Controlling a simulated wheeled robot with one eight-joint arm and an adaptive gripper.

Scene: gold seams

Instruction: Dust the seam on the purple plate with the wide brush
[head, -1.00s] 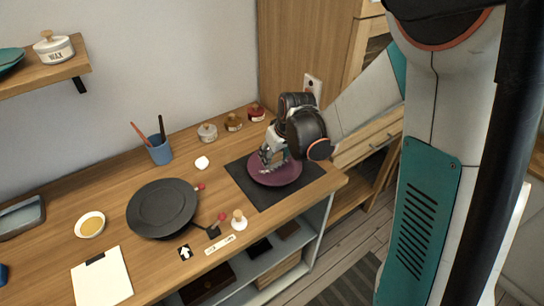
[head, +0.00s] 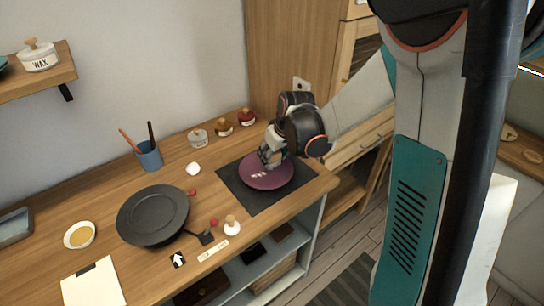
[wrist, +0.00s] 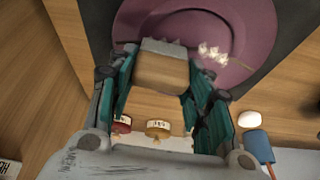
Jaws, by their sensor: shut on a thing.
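The purple plate (head: 262,183) lies on a dark mat on the wooden worktop; it also fills the top of the wrist view (wrist: 190,15). A pale, jagged seam mark (head: 260,174) shows on the plate, and also in the wrist view (wrist: 213,53). My gripper (head: 269,158) is over the far side of the plate, pointing down. In the wrist view my gripper (wrist: 160,90) is shut on the wide brush (wrist: 162,73), a wooden block with a grey bristle edge. The bristles are beside the seam mark; whether they touch the plate I cannot tell.
A dark round plate (head: 154,214) stands left of the mat (head: 262,205), with a white knob-topped piece (head: 232,228) nearby. A blue cup (head: 149,155) and several small jars (head: 223,128) stand along the back. A cabinet (head: 275,60) is behind my arm.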

